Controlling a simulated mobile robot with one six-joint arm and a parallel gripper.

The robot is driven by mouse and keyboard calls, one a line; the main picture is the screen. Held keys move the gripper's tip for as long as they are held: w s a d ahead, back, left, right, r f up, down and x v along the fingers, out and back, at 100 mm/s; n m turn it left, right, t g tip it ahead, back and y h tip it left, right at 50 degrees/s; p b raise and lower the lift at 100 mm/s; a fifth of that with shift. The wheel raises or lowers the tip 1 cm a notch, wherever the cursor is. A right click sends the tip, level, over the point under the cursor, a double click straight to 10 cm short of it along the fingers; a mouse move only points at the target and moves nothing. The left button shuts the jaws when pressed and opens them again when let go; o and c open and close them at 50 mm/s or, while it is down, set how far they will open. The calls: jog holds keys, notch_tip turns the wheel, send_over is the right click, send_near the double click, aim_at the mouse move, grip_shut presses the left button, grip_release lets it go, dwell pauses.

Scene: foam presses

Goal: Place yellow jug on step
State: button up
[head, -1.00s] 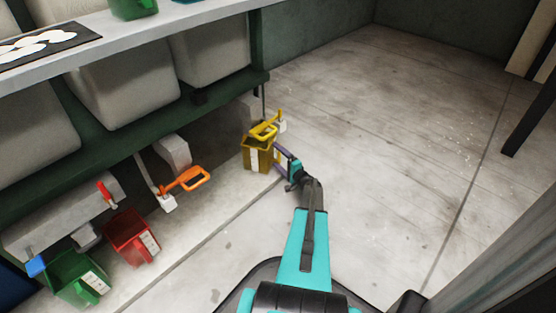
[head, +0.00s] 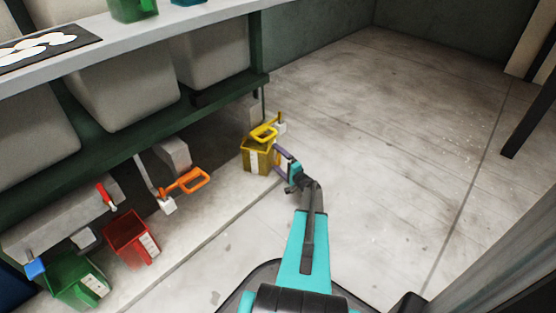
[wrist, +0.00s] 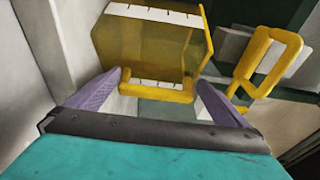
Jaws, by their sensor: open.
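The yellow jug (head: 257,163) stands upright below the yellow press at the right end of the press row. It has a pale marked strip on its side. In the wrist view the jug (wrist: 150,45) is straight ahead, with its handle (wrist: 157,90) towards me. My gripper (head: 281,161) is at the jug's right side. Its purple fingers are apart, one on each side of the handle, and do not grip it; the gripper also shows in the wrist view (wrist: 152,97). A pale low strip (head: 203,230) with a long front edge runs before the presses; I cannot tell whether it is the step.
The yellow press lever (head: 264,131) hangs just above the jug and is close on the right in the wrist view. An orange lever (head: 190,181), a red jug (head: 130,238) and a green jug (head: 80,282) lie left. Open floor (head: 400,150) is to the right.

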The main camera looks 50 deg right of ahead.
jog(key=p+v, duration=0.3)
jog(key=v, duration=0.9)
dwell(0.6)
